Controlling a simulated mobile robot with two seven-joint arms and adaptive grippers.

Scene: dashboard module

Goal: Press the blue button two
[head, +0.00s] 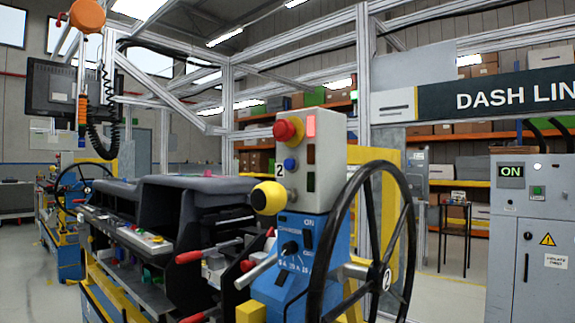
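The blue button (291,165) is on the front of an upright grey control box (327,160) in the middle of the head view. A label with the number 2 (279,170) is beside it on the left. A large red button (288,131) sits above it, and a red indicator (311,125) is lit at the upper right of the box. Two darker indicators are below that red one. Neither of my grippers shows in the head view, so their state and distance to the button cannot be seen.
A black handwheel (313,285) stands in front on the right, by a blue machine housing (272,292). A black dashboard module (160,205) and red-handled clamps (192,257) are to the left.

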